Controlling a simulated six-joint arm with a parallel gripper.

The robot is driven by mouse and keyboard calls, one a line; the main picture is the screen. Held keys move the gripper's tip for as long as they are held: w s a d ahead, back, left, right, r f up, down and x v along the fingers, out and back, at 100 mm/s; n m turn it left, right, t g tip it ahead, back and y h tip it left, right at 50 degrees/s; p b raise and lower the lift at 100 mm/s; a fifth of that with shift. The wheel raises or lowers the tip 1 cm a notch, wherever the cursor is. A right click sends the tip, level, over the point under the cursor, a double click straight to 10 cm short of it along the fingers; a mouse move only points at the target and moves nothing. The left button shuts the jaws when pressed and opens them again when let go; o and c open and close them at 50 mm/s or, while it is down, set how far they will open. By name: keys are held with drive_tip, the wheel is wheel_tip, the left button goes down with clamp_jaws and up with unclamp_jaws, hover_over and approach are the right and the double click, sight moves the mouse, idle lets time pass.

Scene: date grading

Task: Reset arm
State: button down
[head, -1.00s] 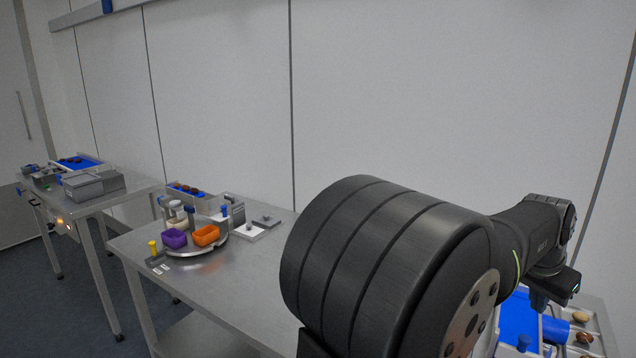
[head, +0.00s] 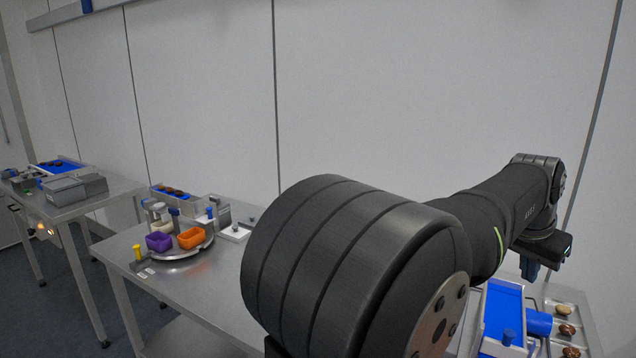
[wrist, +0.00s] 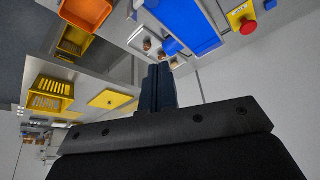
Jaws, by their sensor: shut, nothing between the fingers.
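My arm fills the right half of the head view. My gripper (head: 530,268) hangs at its far end, in the air above the right-hand bench. In the wrist view my gripper (wrist: 157,68) shows its dark fingers together, with nothing between them. Near it in the wrist view are a blue tray surface (wrist: 187,22) and several small round brown items (wrist: 148,44).
A steel bench (head: 205,290) at left carries a round turntable with a purple bin (head: 159,241) and an orange bin (head: 191,238). A second bench (head: 118,190) stands farther left. The wrist view shows a red button (wrist: 247,27) and a yellow basket (wrist: 48,96).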

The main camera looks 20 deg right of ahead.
drive_tip(key=s+a+r+n, duration=0.1)
drive_tip(key=a+r+n, duration=0.3)
drive_tip(key=a+n, duration=0.1)
drive_tip(key=shift+s+a, duration=0.3)
drive_tip(key=shift+a, duration=0.45)
drive_tip(key=m, duration=0.5)
hover_over(509, 333)
wheel_tip(509, 333, down, 14)
drive_tip(key=shift+f, duration=0.1)
drive_tip(key=shift+r, duration=0.2)
